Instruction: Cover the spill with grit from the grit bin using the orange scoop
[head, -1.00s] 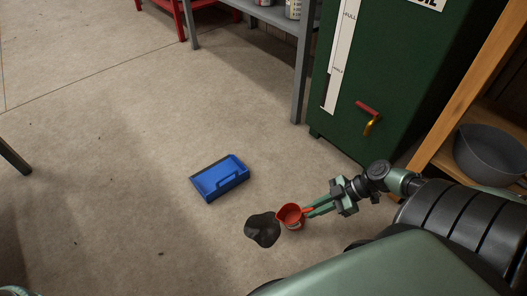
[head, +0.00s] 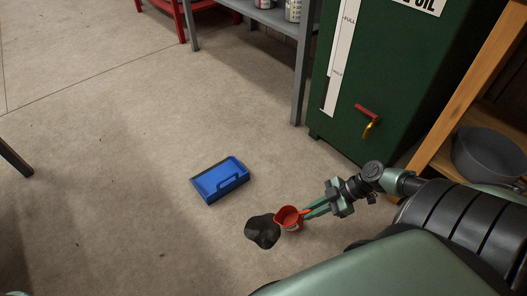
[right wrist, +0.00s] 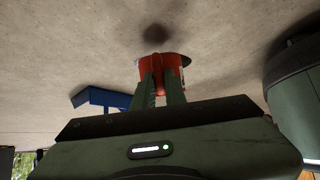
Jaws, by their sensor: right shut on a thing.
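The spill (head: 262,232) is a dark, glossy patch on the concrete floor in the head view. My right gripper (head: 306,213) is shut on the orange scoop (head: 289,218), which is at the right edge of the spill. The scoop's round bowl looks roughly upright, and I cannot make out grit in it. In the right wrist view, the scoop (right wrist: 161,70) is between the two fingers of my right gripper (right wrist: 161,88). I cannot identify the grit bin in these frames. My left gripper is not in view.
A green oil tank (head: 385,85) with a red-handled tap (head: 368,116) stands at the back right. A grey basin (head: 488,155) sits on a wooden shelf at right. Open floor lies to the left.

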